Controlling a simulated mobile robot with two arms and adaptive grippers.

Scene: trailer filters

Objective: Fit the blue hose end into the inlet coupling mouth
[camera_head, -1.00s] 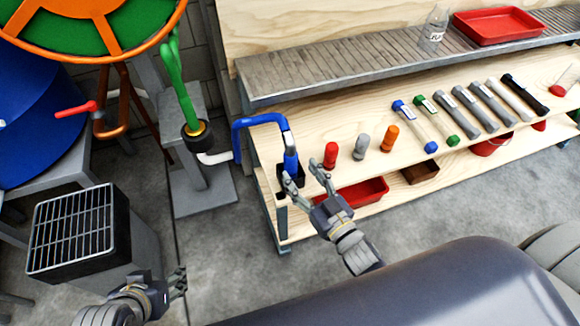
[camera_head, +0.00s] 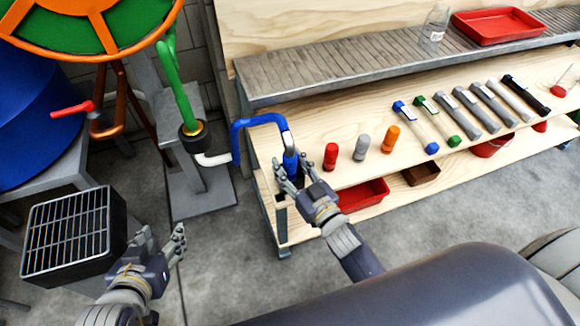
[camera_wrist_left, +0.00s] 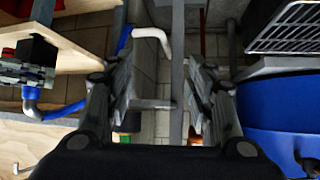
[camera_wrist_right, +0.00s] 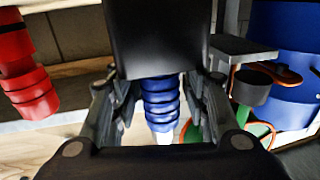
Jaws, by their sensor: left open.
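The blue hose (camera_head: 262,120) arches from a white elbow (camera_head: 215,159) beside the post to a pale collar and a blue ribbed end (camera_head: 290,162). This end points down at a black holder on the bench's left corner. My right gripper (camera_head: 294,172) is open, its fingers on either side of the ribbed end; in the right wrist view the ribbed part (camera_wrist_right: 160,100) shows between them below a black block. A black coupling with a yellow ring (camera_head: 193,131) sits on the post, a green hose above it; its mouth is not clear. My left gripper (camera_head: 165,240) is open and empty, low left.
A black grille box (camera_head: 75,240) stands left of my left gripper.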

